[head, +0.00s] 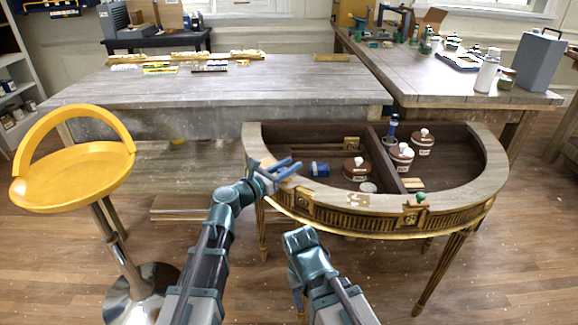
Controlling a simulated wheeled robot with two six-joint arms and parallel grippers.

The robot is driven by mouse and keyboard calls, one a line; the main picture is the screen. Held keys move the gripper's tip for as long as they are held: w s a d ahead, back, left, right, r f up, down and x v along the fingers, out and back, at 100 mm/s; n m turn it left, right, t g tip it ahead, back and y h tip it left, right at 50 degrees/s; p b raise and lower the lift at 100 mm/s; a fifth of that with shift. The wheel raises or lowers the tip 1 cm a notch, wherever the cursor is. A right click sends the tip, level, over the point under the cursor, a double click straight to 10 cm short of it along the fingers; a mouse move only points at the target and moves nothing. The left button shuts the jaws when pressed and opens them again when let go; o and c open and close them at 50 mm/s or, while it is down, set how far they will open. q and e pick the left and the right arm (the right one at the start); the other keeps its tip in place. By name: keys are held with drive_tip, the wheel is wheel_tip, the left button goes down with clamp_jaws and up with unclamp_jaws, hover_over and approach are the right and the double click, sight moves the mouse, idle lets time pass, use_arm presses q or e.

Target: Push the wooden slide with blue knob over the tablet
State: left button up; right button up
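A half-round gilt console (470,204) stands in front of me, its open top showing dark compartments. My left gripper (288,166) is over the console's front left rim, fingers apart, with nothing clearly held. A pale wooden piece (267,161) shows beside and partly behind it; it may be the slide. I cannot make out a blue knob on it.
Another gilt tablet (410,218) has a green knob (421,197) above it. Brown jars (356,169), a blue container (319,169) and a blue-topped bottle (391,128) stand inside the console. A yellow stool (75,175) is at left; wooden tables (220,88) stand behind.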

use_arm(q)
clamp_jaws()
idle(0.3)
idle(0.7)
